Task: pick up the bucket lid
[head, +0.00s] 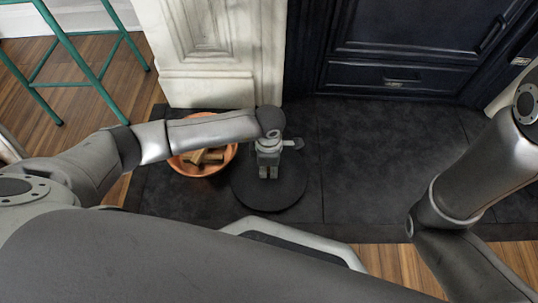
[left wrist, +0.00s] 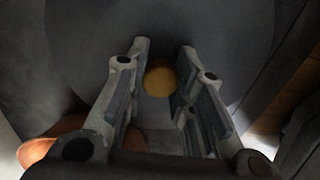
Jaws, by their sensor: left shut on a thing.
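The bucket lid (head: 258,198) is a dark, round disc below my left gripper (head: 268,172) in the head view. The lid also fills much of the left wrist view (left wrist: 215,35), with a golden round knob (left wrist: 160,78) at its middle. My left gripper points down over the middle of the lid and is shut on it at the knob, with a finger on each side. The gripper hides the knob in the head view. I cannot tell whether the lid is raised or rests on something. My right gripper is out of view.
A copper-coloured bowl (head: 184,168) with pieces of wood (head: 205,157) stands just left of the lid, partly under my left arm. A white marble pillar (head: 205,88) and a dark cabinet (head: 395,75) stand behind. The dark hearth (head: 370,160) is clear to the right.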

